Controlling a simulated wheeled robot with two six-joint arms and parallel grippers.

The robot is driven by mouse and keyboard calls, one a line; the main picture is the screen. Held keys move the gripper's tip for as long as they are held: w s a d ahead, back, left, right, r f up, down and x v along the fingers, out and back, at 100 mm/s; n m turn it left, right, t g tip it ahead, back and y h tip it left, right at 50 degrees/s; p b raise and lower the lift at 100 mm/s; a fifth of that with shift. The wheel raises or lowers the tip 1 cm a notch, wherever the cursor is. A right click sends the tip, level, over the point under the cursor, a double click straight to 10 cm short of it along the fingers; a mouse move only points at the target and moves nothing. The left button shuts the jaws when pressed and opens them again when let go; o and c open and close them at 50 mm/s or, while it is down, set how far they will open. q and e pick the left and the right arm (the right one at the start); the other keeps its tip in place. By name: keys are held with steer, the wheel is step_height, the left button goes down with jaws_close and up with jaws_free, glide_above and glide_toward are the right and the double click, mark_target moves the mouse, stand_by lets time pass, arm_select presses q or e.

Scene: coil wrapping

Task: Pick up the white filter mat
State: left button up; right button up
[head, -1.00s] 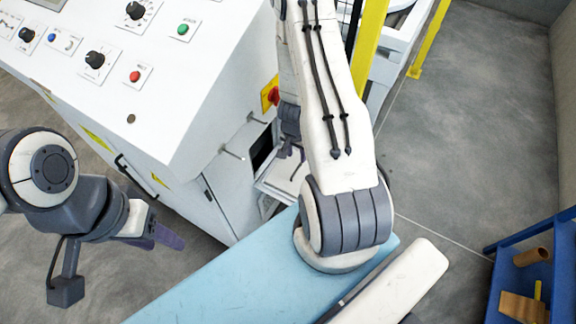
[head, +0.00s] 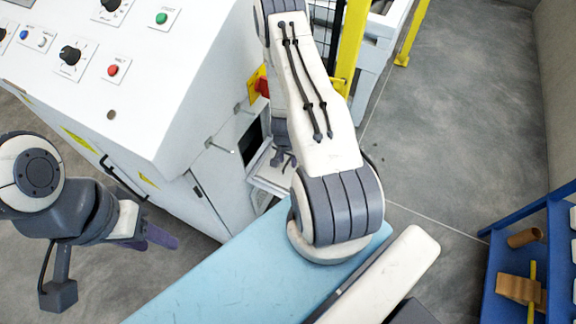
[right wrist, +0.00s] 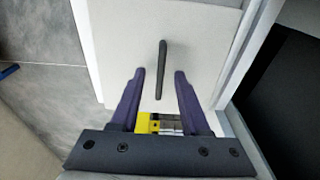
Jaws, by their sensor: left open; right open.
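A flat, pale, off-white panel (right wrist: 195,35) with a dark upright bar (right wrist: 162,70) on its face fills the middle of the right wrist view. I take the panel for the white filter mat, but cannot be sure. It lies inside a white frame. My right gripper (right wrist: 160,76) is open, with the bar between its two purple fingertips in the picture; I cannot tell how far off it is. In the head view my right gripper (head: 284,158) is small, by a pale tray (head: 272,177) at the machine's opening. My left gripper (head: 158,238) is open and empty over the floor at left.
The white machine (head: 215,90) with knobs and buttons fills the upper left. A yellow post (head: 352,50) stands behind my right arm. A blue shelf (head: 497,265) with brown and yellow items is at lower right. Grey floor (head: 460,110) is clear between post and shelf.

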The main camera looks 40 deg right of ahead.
jaws_close()
